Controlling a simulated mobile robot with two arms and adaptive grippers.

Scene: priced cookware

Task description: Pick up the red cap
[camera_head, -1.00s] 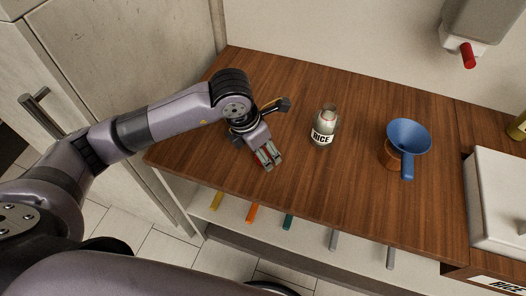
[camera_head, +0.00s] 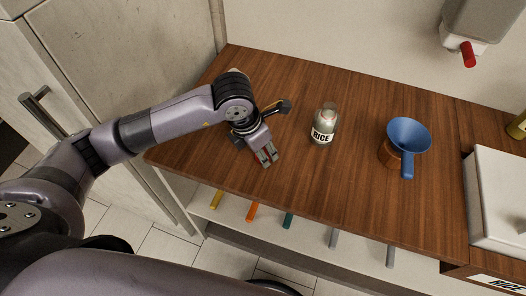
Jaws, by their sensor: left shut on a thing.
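My left gripper (camera_head: 266,158) is low over the left part of the wooden counter, fingers pointing down and toward the front edge. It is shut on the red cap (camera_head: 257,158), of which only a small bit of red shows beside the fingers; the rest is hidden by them. I cannot tell whether the cap still touches the counter. A glass jar (camera_head: 324,125) labelled RICE stands upright to the right of the gripper, apart from it. My right gripper is not in view.
A white box (camera_head: 503,200) is at the far right. A dispenser with a red spout (camera_head: 467,54) hangs on the wall. Several coloured handles show below the counter's front edge.

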